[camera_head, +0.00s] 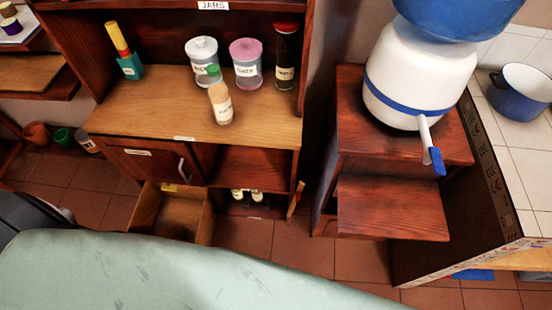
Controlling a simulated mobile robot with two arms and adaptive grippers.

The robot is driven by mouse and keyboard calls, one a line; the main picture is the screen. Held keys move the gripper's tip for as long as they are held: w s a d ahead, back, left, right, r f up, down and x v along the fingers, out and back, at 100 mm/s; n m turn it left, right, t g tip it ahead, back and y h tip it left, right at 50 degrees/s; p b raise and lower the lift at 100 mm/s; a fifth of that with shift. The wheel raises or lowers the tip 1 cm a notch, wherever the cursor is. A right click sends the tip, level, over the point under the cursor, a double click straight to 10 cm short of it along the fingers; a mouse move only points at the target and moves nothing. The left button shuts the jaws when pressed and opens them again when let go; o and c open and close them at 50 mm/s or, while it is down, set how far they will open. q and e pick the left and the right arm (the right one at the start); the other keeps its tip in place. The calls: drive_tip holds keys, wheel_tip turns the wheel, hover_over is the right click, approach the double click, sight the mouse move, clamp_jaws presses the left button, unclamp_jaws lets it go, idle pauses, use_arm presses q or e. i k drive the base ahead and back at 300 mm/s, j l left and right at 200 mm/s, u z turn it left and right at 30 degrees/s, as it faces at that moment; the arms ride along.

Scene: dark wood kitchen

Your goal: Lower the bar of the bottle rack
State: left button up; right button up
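A dark wood cabinet (250,168) with a light wooden top stands left of centre. In its low opening, several small bottles with pale labels (247,194) show just above the floor; this may be the bottle rack. I cannot make out a bar there, as the opening is dark and small in the picture. Neither of my grippers is in view.
Jars (247,66) and bottles (221,105) stand on the cabinet top. An open drawer (148,209) juts out below. A water dispenser (418,75) stands on a wooden stand at right. A pale green surface (150,270) fills the foreground. Tiled floor (305,246) lies between.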

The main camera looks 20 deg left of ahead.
sight(294, 207)
drive_tip(key=l+u, duration=0.15)
drive_tip(key=u, duration=0.3)
drive_tip(key=l+u, duration=0.2)
drive_tip(key=u, duration=0.25)
drive_tip(key=k+l+u, duration=0.15)
drive_tip(key=l, duration=0.25)
drive_tip(key=k+l+u, duration=0.1)
drive_tip(key=l, duration=0.25)
drive_tip(key=k+l+u, duration=0.3)
drive_tip(key=k+l, duration=0.15)
drive_tip(key=l, duration=0.2)
drive_tip(key=k+l, duration=0.15)
drive_tip(key=k, duration=0.6)
drive_tip(key=l+z, duration=0.15)
drive_tip(key=z, duration=0.25)
drive_tip(key=l+z, duration=0.15)
drive_tip(key=z, duration=0.3)
drive_tip(key=k+l, duration=0.05)
